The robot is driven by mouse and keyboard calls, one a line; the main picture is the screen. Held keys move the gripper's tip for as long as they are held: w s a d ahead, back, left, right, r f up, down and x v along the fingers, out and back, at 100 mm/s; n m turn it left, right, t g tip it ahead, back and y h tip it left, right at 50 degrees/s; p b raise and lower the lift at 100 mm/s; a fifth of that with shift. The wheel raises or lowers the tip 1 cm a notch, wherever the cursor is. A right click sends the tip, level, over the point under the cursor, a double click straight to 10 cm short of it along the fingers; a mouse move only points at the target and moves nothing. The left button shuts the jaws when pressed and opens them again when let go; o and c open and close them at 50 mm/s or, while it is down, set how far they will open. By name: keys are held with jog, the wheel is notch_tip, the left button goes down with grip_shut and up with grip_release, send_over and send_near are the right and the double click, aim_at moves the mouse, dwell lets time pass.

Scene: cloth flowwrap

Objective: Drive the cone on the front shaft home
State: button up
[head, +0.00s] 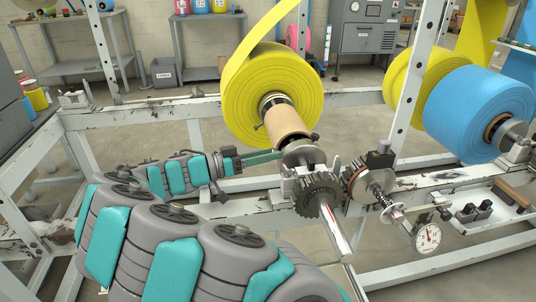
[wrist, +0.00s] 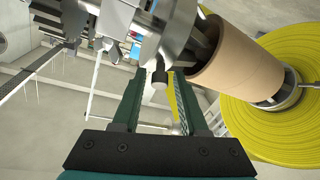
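The yellow roll (head: 272,95) sits on the front shaft, its brown cardboard core (head: 288,122) sticking out toward me. A metal cone (head: 301,151) stands at the core's near end. In the wrist view the cone (wrist: 178,32) is at the open mouth of the core (wrist: 235,62), with dark grey parts showing between them; how deep it sits is unclear. A small knobbed screw (wrist: 159,78) hangs from the cone's side. My gripper (head: 280,155) is beside the cone on its left. In the wrist view its green fingers (wrist: 161,82) are apart, with the screw seen between them; contact is unclear.
A toothed gear (head: 318,195) and a bearing block stand just in front of the cone. A disc with a spring (head: 375,188) and a dial gauge (head: 427,236) are to the right. A blue roll (head: 478,112) is further right. White frame rails surround the shaft.

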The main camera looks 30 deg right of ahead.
grip_shut()
dwell(1.1)
